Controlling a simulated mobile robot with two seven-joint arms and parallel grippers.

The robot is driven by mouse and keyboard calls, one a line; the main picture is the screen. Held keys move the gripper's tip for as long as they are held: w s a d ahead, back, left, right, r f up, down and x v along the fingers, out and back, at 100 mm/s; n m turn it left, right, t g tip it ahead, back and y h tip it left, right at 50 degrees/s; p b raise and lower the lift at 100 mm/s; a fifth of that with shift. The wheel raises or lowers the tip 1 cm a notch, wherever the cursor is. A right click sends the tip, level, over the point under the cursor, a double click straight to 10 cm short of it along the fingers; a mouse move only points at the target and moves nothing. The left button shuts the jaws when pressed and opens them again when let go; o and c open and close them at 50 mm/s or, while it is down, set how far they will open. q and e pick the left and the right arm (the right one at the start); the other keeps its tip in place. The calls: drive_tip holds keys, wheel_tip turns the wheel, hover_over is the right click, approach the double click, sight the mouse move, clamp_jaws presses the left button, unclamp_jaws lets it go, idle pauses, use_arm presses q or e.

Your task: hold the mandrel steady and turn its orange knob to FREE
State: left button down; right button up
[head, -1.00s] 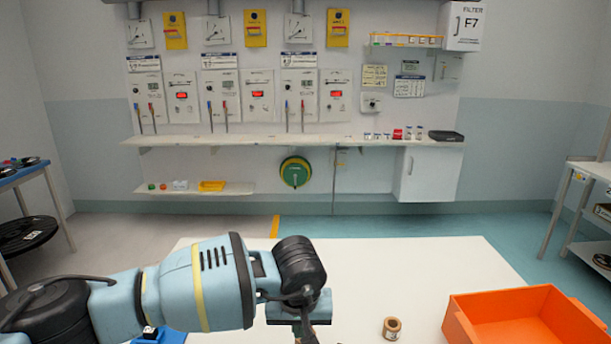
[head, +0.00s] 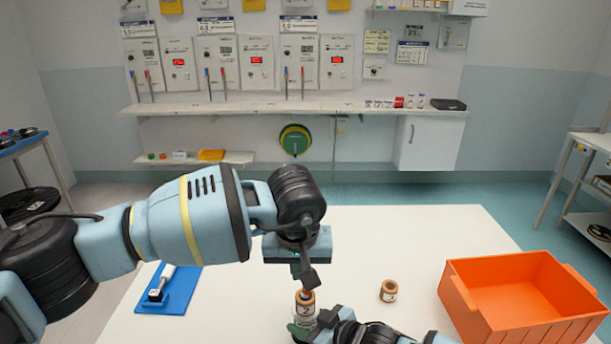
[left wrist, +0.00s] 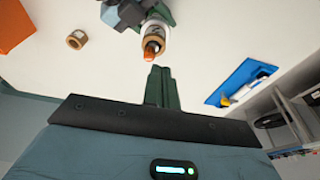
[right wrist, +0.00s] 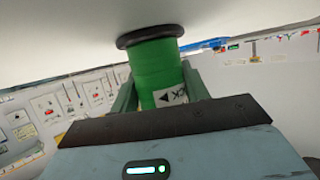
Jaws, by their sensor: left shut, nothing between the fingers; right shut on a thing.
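The mandrel (head: 304,317) stands upright on the white table, with a pale label and an orange knob (head: 305,297) on top. In the left wrist view the knob (left wrist: 152,46) lies just beyond the tips of my left gripper (left wrist: 159,69). That gripper is shut and empty, pointing down above the knob in the head view; a small gap seems to remain. My right gripper (right wrist: 160,100) is shut on the mandrel's green body (right wrist: 157,70), above its black base flange (right wrist: 150,36). The label there shows a black arrow and partly hidden letters. The knob's setting is not readable.
A small brown core (head: 389,291) stands right of the mandrel. An orange crate (head: 480,318) is at the table's right. A blue mat (head: 181,296) with a white-handled tool lies at the left. The table's back middle (head: 400,235) is clear.

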use_arm(q)
drive_tip(key=shift+s+d+f, duration=0.1)
drive_tip(key=shift+d+f, duration=0.3)
drive_tip(key=shift+f, duration=0.6)
drive_tip(key=shift+d+f, duration=0.45)
drive_tip(key=shift+f, duration=0.5)
drive_tip(key=shift+s+d+f, duration=0.1)
drive_tip(key=shift+d+f, duration=0.3)
drive_tip(key=shift+f, duration=0.6)
drive_tip(key=shift+w+a, duration=0.25)
drive_tip(key=shift+w, duration=0.35)
drive_tip(key=shift+a, duration=0.9)
drive_tip(key=shift+s+a, duration=0.1)
drive_tip(key=shift+s, duration=0.3)
drive_tip(key=shift+r, duration=0.1)
